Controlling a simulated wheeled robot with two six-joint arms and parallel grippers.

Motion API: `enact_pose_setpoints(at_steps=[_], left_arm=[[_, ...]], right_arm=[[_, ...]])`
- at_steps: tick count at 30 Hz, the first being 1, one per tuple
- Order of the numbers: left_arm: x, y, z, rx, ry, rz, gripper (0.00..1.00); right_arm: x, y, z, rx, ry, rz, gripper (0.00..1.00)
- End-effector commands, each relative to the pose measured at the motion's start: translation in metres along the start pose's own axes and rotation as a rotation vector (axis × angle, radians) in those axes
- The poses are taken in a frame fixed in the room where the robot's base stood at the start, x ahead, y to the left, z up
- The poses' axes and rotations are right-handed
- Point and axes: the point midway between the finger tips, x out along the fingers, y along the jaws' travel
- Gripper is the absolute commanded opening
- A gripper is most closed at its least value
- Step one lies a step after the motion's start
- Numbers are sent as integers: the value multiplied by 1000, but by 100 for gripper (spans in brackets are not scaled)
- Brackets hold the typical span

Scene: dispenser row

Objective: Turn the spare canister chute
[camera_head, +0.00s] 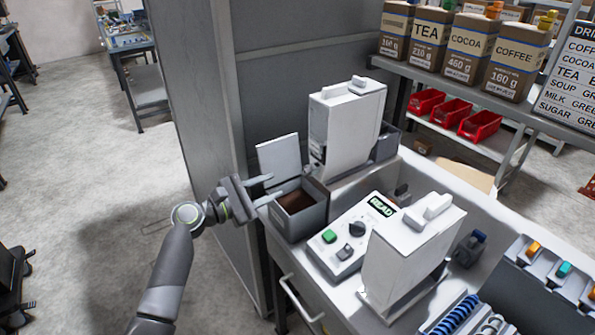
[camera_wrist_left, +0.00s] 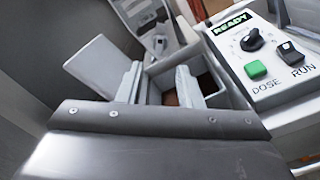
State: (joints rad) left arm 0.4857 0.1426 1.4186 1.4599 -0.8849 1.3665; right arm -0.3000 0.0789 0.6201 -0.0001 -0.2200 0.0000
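One tall white canister (camera_head: 345,125) stands at the back of the counter, and another white canister (camera_head: 410,245) stands at the front right. I cannot tell which is the spare. A dark grey part with a blue piece (camera_head: 470,248) shows beside the front canister; I cannot tell whether it is a chute. My left gripper (camera_head: 275,187) is open and empty at the left edge of a grey bin (camera_head: 313,217) with brown contents and a raised lid (camera_head: 279,157). Its spread fingers also show in the left wrist view (camera_wrist_left: 158,70). My right gripper is not in view.
A control box (camera_head: 345,240) with a READY display, green button and black knob stands between the canisters. A tall grey panel (camera_head: 205,110) rises behind my left arm. At the right are a rack with coloured pieces (camera_head: 560,275) and a blue coil (camera_head: 457,315).

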Motion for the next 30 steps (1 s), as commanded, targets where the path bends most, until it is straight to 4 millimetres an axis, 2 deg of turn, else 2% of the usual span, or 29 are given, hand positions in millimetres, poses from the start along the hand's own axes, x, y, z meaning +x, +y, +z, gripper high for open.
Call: enact_pose_setpoints(at_steps=[1, 6, 12, 18, 28, 30], left_arm=[[12, 1, 2, -4, -2, 0, 33], [43, 1, 2, -3, -1, 0, 33], [71, 1, 1, -2, -1, 0, 33], [85, 0, 0, -1, 0, 1, 33], [87, 0, 0, 0, 1, 1, 33], [87, 0, 0, 0, 1, 1, 26]], right_arm=[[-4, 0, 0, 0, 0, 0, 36], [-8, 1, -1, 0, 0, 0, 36], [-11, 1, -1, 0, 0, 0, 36], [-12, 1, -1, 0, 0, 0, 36], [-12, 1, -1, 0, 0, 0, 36], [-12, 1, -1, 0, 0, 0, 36]])
